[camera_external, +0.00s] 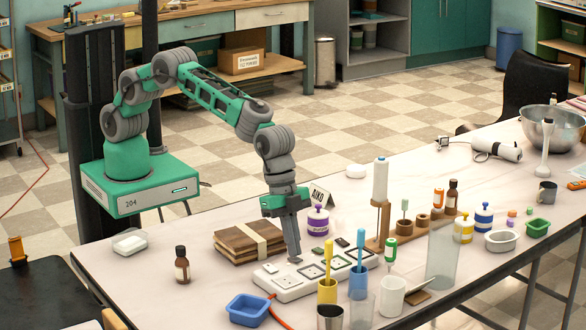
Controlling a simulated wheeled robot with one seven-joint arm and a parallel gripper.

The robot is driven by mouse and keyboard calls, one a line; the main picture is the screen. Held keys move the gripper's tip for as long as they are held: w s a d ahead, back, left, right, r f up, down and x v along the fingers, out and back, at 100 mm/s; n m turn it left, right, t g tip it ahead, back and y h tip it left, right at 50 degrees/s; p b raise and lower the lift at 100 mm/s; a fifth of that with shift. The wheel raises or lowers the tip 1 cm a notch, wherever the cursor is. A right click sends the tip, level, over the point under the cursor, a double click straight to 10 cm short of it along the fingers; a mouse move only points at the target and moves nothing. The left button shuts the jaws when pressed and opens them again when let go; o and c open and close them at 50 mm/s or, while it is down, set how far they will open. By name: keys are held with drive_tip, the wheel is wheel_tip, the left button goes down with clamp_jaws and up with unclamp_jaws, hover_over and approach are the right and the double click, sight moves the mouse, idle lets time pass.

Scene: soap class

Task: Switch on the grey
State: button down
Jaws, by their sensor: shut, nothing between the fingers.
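A white power strip (300,284) with several sockets lies on the table, running from lower left to upper right. The switches are too small to tell which is grey or on.
A wooden rack (383,238) stands to the right.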

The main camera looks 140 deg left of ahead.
drive_tip(key=p+v, duration=0.1)
drive_tip(key=v, duration=0.2)
drive_tip(key=w+p+v, duration=0.1)
drive_tip(key=v, duration=0.1)
drive_tip(key=shift+r+p, duration=0.15)
drive_tip(key=shift+p, duration=0.2)
drive_tip(key=s+b+v, duration=0.1)
drive_tip(key=s+v, duration=0.1)
drive_tip(key=v, duration=0.6)
drive_tip(key=shift+b, duration=0.4)
drive_tip(key=shift+s+r, duration=0.1)
drive_tip(key=shift+s, duration=0.1)
drive_tip(key=s+d+r+p, duration=0.1)
drive_tip(key=s+d+r, duration=0.25)
drive_tip(key=s, duration=0.45)
drive_tip(key=s+d+r+p, duration=0.1)
drive_tip(key=s+d+r, duration=0.1)
drive_tip(key=s+d, duration=0.4)
drive_tip(key=s+d+f, duration=0.1)
drive_tip(key=s+f, duration=0.1)
drive_tip(key=s, duration=0.6)
drive_tip(key=s+d+f, duration=0.1)
drive_tip(key=s+d, duration=0.1)
drive_tip(key=s, duration=0.7)
drive_tip(key=shift+s+d+f+p, duration=0.15)
drive_tip(key=shift+s+f+p, duration=0.05)
drive_tip(key=shift+f+p, duration=0.2)
